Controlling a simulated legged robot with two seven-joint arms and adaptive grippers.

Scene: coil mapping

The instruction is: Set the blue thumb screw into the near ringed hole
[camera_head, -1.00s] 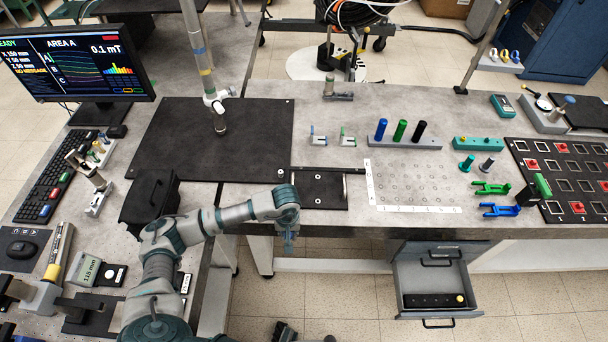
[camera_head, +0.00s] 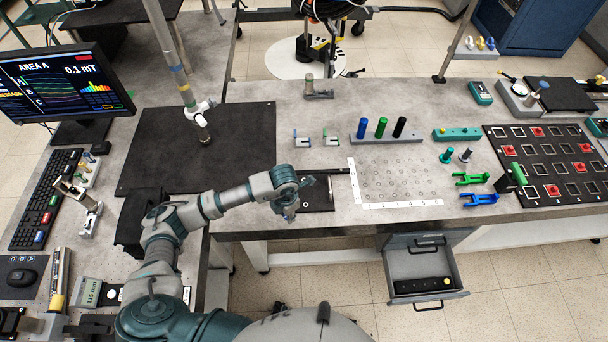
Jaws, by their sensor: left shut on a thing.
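My left gripper (camera_head: 289,213) points down at the front edge of the table, over the left part of a small black plate (camera_head: 318,196). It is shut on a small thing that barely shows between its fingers. I take this for the blue thumb screw, as I see none elsewhere, but its colour and tilt are unclear. The gripper and wrist hide the left part of the plate. I cannot make out a ringed hole on the plate at this size. My right gripper is not in view.
Right of the plate lies a white-edged hole grid (camera_head: 400,180). Behind it stands a rack (camera_head: 385,138) with blue, green and black rods. A large black mat (camera_head: 240,150) lies behind my arm. An open drawer (camera_head: 425,262) juts out below the table.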

